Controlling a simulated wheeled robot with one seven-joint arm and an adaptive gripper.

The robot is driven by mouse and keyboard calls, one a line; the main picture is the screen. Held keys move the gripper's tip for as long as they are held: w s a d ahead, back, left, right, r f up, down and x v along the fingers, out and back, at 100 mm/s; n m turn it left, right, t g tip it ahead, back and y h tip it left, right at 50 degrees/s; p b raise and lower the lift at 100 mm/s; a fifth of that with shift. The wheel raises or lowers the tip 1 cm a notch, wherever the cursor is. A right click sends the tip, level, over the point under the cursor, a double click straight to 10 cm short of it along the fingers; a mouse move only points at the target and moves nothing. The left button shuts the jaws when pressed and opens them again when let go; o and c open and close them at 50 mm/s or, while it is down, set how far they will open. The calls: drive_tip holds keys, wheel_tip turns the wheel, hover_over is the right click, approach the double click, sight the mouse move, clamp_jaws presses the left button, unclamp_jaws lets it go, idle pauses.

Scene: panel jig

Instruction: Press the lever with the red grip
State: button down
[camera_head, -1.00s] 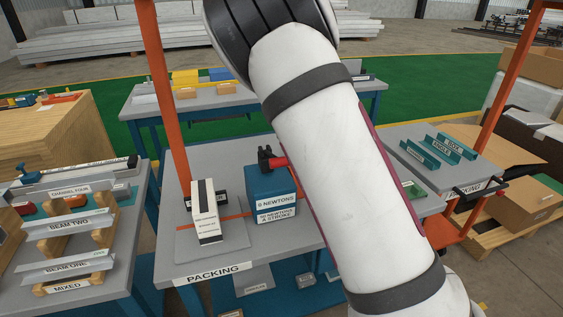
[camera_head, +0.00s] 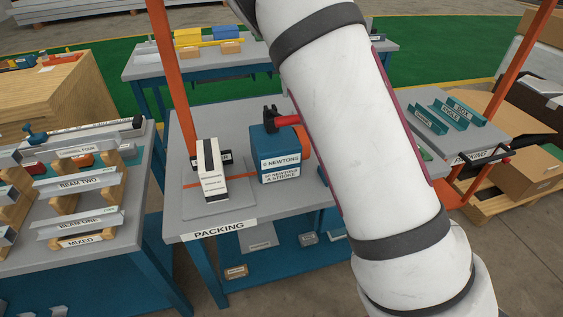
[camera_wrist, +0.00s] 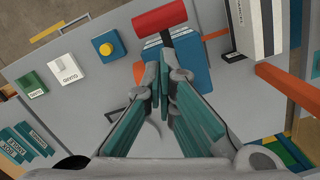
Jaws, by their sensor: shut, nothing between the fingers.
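The lever's red grip (camera_head: 288,121) shows on top of a blue box (camera_head: 272,150) labelled in newtons, on the packing table; my arm hides part of the grip's right side. In the wrist view the red grip (camera_wrist: 160,18) lies near the top edge, with the blue box (camera_wrist: 192,65) just below it. My gripper (camera_wrist: 160,80) is shut and empty, its fingertips together just below the grip in the picture and apart from it there. The height between them is hard to tell.
A white-and-black carton (camera_head: 211,170) stands left of the box on the packing table (camera_head: 195,226). In the wrist view a yellow button (camera_wrist: 106,47) and a white switch (camera_wrist: 63,70) sit left of the grip. An orange post (camera_head: 170,75) rises at the table's left.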

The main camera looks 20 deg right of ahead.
idle(0.4)
drive_tip(key=s+a+r+n+t+p, duration=0.1)
drive_tip(key=s+r+n+t+p, duration=0.3)
drive_tip(key=r, duration=0.6)
drive_tip(key=s+t+p, duration=0.2)
drive_tip(key=s+t, duration=0.1)
drive_tip(key=s, duration=0.1)
drive_tip(key=x, duration=0.9)
drive_tip(key=shift+w+d+f, duration=0.15)
drive_tip(key=f, duration=0.1)
drive_tip(key=f+p, duration=0.1)
drive_tip(key=f, duration=0.1)
drive_tip(key=shift+s, duration=0.35)
drive_tip(key=shift+f, duration=0.55)
